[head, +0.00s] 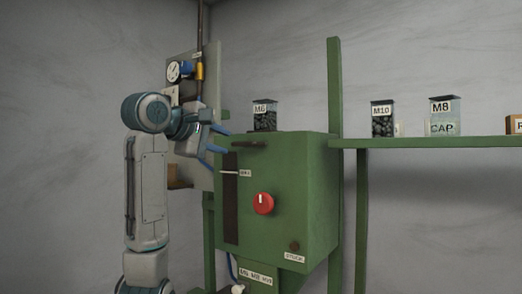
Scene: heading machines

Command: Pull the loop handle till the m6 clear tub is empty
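The clear tub labelled M6 (265,122) stands on top of the green machine (300,190) and holds dark pieces. A dark bar-like handle (250,144) sticks out near the top of the machine's front, above a dark vertical slot (231,205); I cannot make out a loop shape. My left gripper (222,140) is just left of this handle, with its blue fingers apart and nothing seen between them. Whether a finger touches the handle is unclear. My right gripper is out of view.
A red knob (263,203) sits on the machine's front. A green shelf (430,142) at right carries an M10 tub (382,125) and an M8 tub (443,107). A panel with a gauge (174,71) stands behind my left arm. A green post (334,90) rises beside the machine.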

